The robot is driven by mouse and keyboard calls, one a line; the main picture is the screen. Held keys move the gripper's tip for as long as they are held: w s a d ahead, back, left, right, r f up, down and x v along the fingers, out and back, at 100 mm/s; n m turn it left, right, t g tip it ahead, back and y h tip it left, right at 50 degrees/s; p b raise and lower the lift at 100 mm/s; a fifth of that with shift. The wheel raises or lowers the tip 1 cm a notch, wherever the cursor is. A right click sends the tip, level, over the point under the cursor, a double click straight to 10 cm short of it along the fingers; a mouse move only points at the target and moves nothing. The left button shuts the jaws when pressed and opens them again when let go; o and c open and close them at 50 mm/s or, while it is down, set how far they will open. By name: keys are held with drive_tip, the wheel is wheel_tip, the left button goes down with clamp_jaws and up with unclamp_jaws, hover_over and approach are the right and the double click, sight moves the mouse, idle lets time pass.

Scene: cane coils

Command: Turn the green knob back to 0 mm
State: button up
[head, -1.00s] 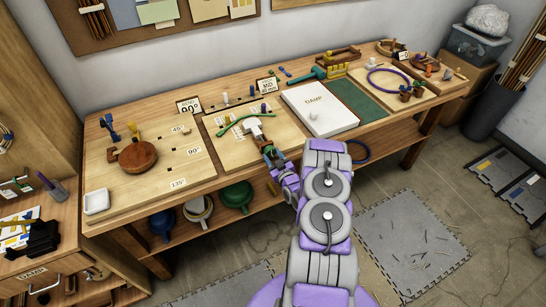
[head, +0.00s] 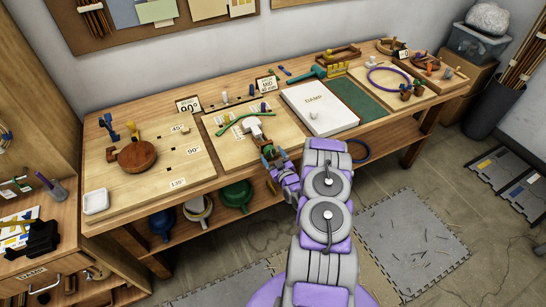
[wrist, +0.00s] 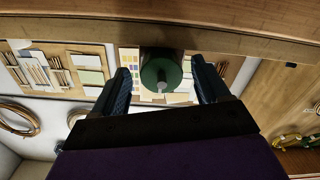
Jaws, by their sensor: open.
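The green knob (wrist: 161,75) shows in the wrist view, round and dark green with a small pale pin at its centre. It sits at the wooden edge that crosses the top of that view. My gripper (wrist: 162,84) is open, with one dark finger on each side of the knob and a narrow gap on both sides. In the head view my gripper (head: 269,154) is at the front edge of the bench, by the middle board (head: 233,155). The arm partly hides the knob there. No 0 mm mark can be read.
On the middle board lie a green curved strip (head: 238,122) and a pale block (head: 253,127). A white box marked DAMP (head: 335,115) is to the right. A board with a round brown block (head: 138,155) is to the left.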

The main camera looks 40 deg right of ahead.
drive_tip(key=v, duration=1.7)
drive_tip(key=shift+s, duration=0.2)
